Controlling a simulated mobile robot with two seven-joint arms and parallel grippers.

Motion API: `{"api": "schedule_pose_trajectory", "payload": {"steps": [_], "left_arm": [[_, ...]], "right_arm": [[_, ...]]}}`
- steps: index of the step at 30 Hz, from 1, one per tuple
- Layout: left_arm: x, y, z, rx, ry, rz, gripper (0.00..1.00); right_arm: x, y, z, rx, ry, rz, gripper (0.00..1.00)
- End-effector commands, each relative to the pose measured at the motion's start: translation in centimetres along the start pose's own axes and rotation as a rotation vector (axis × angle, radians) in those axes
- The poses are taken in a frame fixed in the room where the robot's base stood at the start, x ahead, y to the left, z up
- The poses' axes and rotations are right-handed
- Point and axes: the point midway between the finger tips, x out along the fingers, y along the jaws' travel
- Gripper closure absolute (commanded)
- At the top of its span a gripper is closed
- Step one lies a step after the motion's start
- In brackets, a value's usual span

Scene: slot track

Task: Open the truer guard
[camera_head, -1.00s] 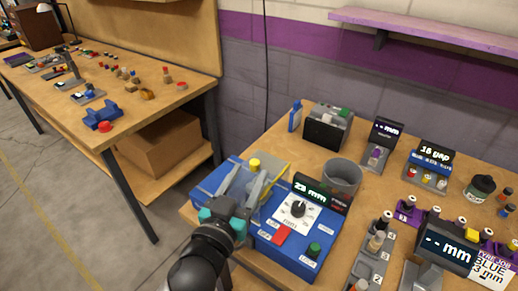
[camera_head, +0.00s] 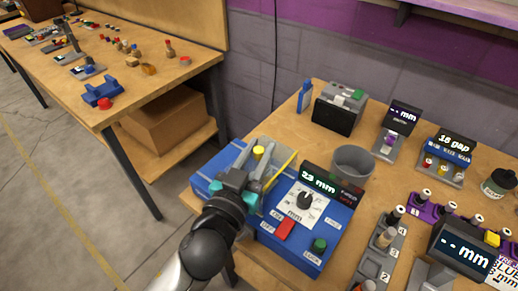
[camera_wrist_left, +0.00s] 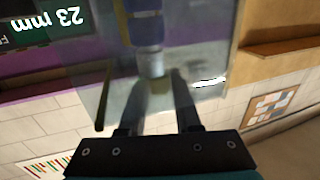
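The truer is a blue machine (camera_head: 318,235) with a white dial plate, red and green controls, and a display (camera_head: 320,184) reading 23 mm. Its see-through guard (camera_head: 287,172), edged in yellow, covers the left part, near a yellow knob (camera_head: 258,152). My left gripper (camera_head: 262,163) is over the truer's left part, its two fingers apart and pointing away from me. In the left wrist view, the fingers (camera_wrist_left: 158,80) are apart near the clear pane (camera_wrist_left: 205,60), with a blue and silver part behind it. I cannot tell whether they touch the guard. My right gripper is not in view.
A grey cup (camera_head: 352,163) stands just behind the truer. A black and grey box (camera_head: 340,110) is further back. Grey racks with pegs (camera_head: 383,245) and a second display (camera_head: 462,246) fill the right. Another bench (camera_head: 150,85) stands at the left, across a floor gap.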

Motion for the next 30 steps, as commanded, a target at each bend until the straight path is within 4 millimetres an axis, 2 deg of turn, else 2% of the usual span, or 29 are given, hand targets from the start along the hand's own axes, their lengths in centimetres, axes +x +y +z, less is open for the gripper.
{"api": "schedule_pose_trajectory", "payload": {"steps": [1, 8, 30], "left_arm": [[0.01, 0.00, 0.00, 0.000, 0.000, 0.000, 0.75], [0.01, 0.00, 0.00, 0.000, 0.000, 0.000, 1.00], [0.03, 0.01, -0.03, 0.000, 0.001, 0.000, 1.00]], "right_arm": [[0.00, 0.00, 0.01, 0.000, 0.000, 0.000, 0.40], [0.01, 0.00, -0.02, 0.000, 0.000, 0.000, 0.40], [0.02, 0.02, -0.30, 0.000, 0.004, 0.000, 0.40]]}}
